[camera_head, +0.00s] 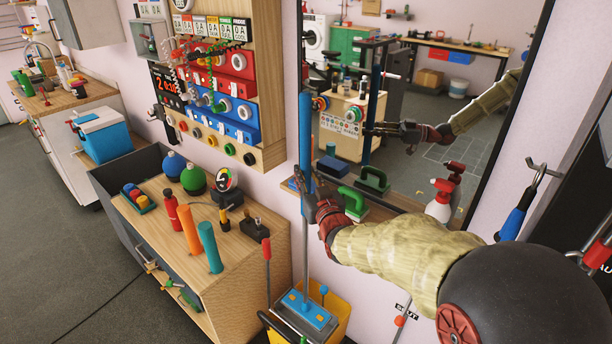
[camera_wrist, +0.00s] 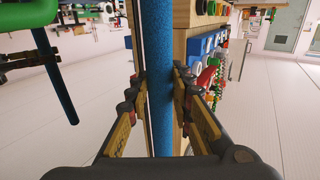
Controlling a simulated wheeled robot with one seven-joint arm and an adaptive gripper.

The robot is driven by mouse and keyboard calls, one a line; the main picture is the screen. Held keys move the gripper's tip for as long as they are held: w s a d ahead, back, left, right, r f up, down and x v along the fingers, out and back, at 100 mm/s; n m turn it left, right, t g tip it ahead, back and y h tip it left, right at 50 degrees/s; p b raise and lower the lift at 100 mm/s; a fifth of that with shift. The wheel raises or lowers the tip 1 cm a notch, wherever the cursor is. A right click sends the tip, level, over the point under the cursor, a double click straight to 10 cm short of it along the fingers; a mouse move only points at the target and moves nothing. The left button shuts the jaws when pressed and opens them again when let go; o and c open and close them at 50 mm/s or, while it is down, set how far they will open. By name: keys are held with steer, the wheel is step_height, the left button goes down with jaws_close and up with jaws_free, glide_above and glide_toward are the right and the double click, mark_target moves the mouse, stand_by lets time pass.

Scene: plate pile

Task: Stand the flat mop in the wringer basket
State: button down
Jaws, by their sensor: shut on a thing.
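The flat mop stands roughly upright, with a blue upper handle (camera_head: 306,130) and a thin grey shaft running down to a blue flat head (camera_head: 305,310). The head is at the yellow bucket (camera_head: 341,318); I cannot tell whether it is inside, resting on or only above it. The wringer basket is not clearly distinguishable. My gripper (camera_head: 306,188) is shut around the blue handle, near its lower part. In the wrist view the blue handle (camera_wrist: 159,60) runs between the two fingers of my gripper (camera_wrist: 160,85).
A wall mirror (camera_head: 440,100) reflects my arm and the mop. A ledge below it holds green-handled tools (camera_head: 354,203) and a spray bottle (camera_head: 440,200). Left of the bucket is a wooden-topped cabinet (camera_head: 160,222) with bottles and cylinders. A red-gripped pole (camera_head: 267,252) stands between them.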

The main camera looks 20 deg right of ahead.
steer(key=shift+f+b, duration=1.6)
steer(key=shift+f, duration=2.65)
steer(key=c, duration=1.6)
jaws_free()
steer(key=shift+f, duration=0.1)
steer(key=shift+o, duration=0.5)
